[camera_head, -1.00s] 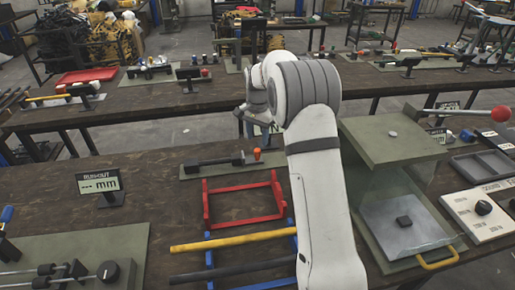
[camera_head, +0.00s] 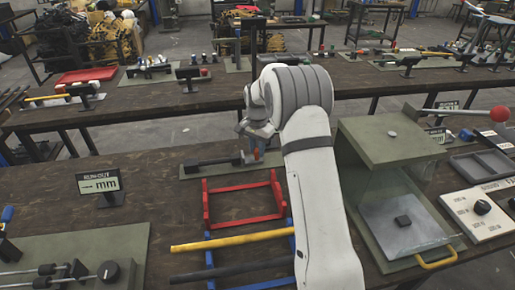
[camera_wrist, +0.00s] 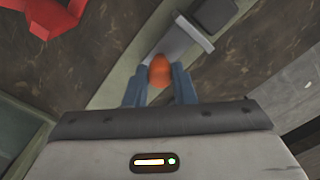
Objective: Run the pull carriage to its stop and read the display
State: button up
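The carriage's orange knob (camera_head: 255,155) stands at the right part of a dark slide rail (camera_head: 212,162) on a green base plate. My gripper (camera_head: 254,146) has come down over this knob from behind. In the wrist view, the orange knob (camera_wrist: 159,70) lies between the two blue fingertips of my gripper (camera_wrist: 158,80). The fingers are apart, one on each side of the knob, and no firm grip on it shows. A grey metal piece (camera_wrist: 178,40) and a dark block lie just beyond the knob. My arm hides the area behind the carriage, and no display of its own is readable.
A run-out display (camera_head: 99,184) stands at the left, showing dashes and "mm". A red frame (camera_head: 243,203) sits just in front of the slide. Yellow, black and blue bars lie nearer.

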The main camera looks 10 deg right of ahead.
grip_shut()
jog(key=shift+d, duration=3.2)
jog(key=shift+o, duration=0.4)
grip_release()
jog(key=o, duration=0.3)
jog(key=shift+d, duration=0.25)
jog(key=shift+o, duration=0.9)
jog(key=shift+a, duration=0.15)
jog(key=shift+r, duration=0.3)
notch_tip(320, 180, up, 7)
jog(key=shift+b, duration=0.3)
